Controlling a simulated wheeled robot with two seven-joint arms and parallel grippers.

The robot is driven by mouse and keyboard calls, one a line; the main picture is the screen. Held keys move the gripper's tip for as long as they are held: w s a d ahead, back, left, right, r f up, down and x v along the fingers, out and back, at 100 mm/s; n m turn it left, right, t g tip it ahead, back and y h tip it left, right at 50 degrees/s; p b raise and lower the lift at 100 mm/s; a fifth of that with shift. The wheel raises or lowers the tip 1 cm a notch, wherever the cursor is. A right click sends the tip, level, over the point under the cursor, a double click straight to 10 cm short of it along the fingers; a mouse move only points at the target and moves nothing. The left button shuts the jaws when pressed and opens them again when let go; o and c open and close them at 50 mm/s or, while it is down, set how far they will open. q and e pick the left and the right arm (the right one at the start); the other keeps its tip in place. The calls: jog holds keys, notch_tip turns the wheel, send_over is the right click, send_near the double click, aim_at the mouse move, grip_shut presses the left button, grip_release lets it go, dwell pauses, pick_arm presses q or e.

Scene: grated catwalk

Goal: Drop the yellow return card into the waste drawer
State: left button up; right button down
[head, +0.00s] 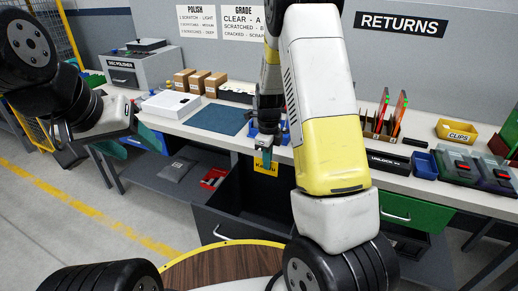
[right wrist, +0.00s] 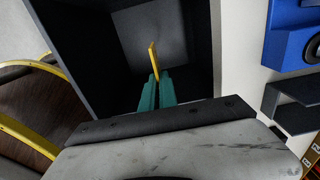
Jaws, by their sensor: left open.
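The yellow card (head: 259,166) hangs upright from my right gripper (head: 266,155), over the open dark drawer (head: 228,237). In the right wrist view the card (right wrist: 153,56) shows edge-on between the teal fingertips of my right gripper (right wrist: 157,84), which are shut on it. The drawer's dark walls (right wrist: 92,60) surround the card in that view, and the grey floor below it looks bare. I cannot tell exactly how far the card is above the floor. My left gripper (head: 128,142) is open and empty at the left, apart from the bench.
The bench (head: 440,190) runs behind the drawer. It carries a blue mat (head: 217,119), small boxes (head: 193,82), a yellow CLIPS bin (head: 456,131) and upright cards (head: 390,112). A green drawer front (head: 415,211) is at the right. A red bin (head: 213,179) sits on the lower shelf.

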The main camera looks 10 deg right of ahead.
aim_at(267, 172)
jog(key=shift+f, duration=2.6)
jog(key=c, duration=2.1)
grip_release()
jog(key=o, duration=0.5)
